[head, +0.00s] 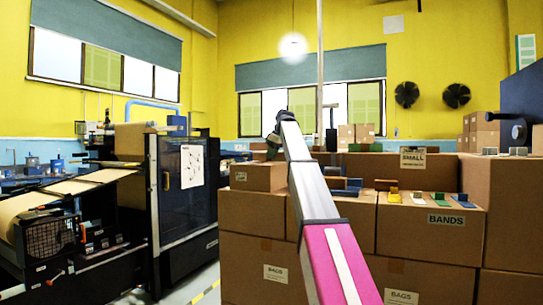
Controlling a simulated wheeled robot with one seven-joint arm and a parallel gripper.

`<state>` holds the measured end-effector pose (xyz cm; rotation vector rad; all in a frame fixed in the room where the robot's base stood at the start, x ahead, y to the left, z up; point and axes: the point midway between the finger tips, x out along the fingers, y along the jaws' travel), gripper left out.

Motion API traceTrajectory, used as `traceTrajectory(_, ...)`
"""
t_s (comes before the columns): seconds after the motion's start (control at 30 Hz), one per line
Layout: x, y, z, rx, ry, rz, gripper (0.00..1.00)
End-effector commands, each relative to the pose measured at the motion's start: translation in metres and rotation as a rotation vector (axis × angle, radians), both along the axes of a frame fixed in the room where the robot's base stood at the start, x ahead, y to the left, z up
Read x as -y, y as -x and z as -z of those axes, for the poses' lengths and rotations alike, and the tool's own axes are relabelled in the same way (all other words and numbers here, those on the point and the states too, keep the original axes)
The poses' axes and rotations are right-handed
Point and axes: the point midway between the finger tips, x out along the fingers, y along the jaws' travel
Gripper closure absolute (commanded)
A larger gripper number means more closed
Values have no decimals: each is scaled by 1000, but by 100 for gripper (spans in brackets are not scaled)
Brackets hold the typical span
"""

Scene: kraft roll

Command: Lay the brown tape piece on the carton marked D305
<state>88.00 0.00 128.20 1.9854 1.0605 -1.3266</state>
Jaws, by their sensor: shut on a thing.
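My arm reaches forward over the stacked cartons. My gripper (271,151) is at its far end, small and dark, just above and behind a small closed carton (258,177) on the left of the stack. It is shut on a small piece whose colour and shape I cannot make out. Small brown pieces lie on the carton tops, one (385,185) behind the carton labelled BANDS (433,222) and one (336,183) just right of my arm. I cannot tell which, if any, is the brown tape piece. No mark D305 is readable on any carton.
Yellow, green, blue and white pieces lie on the BANDS carton. A carton labelled SMALL (413,160) stands behind, and taller cartons (505,210) stand at right. A black machine (183,190) stands at left, with floor between it and the stack.

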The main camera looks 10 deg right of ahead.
Motion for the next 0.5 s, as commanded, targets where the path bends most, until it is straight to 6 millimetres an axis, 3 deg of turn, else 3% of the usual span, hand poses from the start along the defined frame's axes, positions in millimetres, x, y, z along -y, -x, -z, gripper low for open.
traceTrajectory(0.4, 0, 0, 5, 0, 0, 0, 100)
traceTrajectory(0.43, 0, 0, 4, 0, 0, 0, 83)
traceTrajectory(0.5, 0, 0, 4, 0, 0, 0, 67)
